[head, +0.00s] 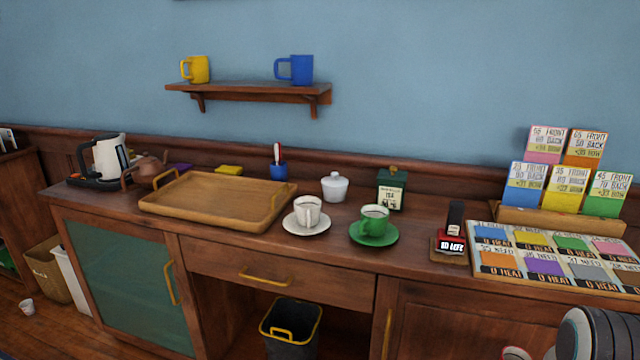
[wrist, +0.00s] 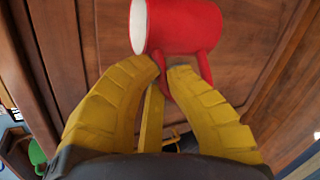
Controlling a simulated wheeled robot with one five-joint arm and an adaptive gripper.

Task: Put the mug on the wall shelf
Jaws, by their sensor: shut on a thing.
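A red mug with a pale inside (wrist: 185,25) is in my gripper (wrist: 167,68) in the wrist view. The two yellow fingers are shut on its handle, and the mug lies tilted sideways beyond the fingertips. In the head view, a sliver of the red mug (head: 515,353) shows at the bottom edge, in front of the cabinet and below the counter top. The wooden wall shelf (head: 250,94) is on the blue wall at upper left, well away from my gripper. A yellow mug (head: 196,69) stands at its left end and a blue mug (head: 295,69) near its right end.
The shelf's middle is clear. Below it, the counter (head: 330,248) holds a wooden tray (head: 215,217), a white cup (head: 308,211) and a green cup (head: 374,221) on saucers, a tea tin (head: 391,188), a kettle (head: 108,158) and a card rack (head: 560,218).

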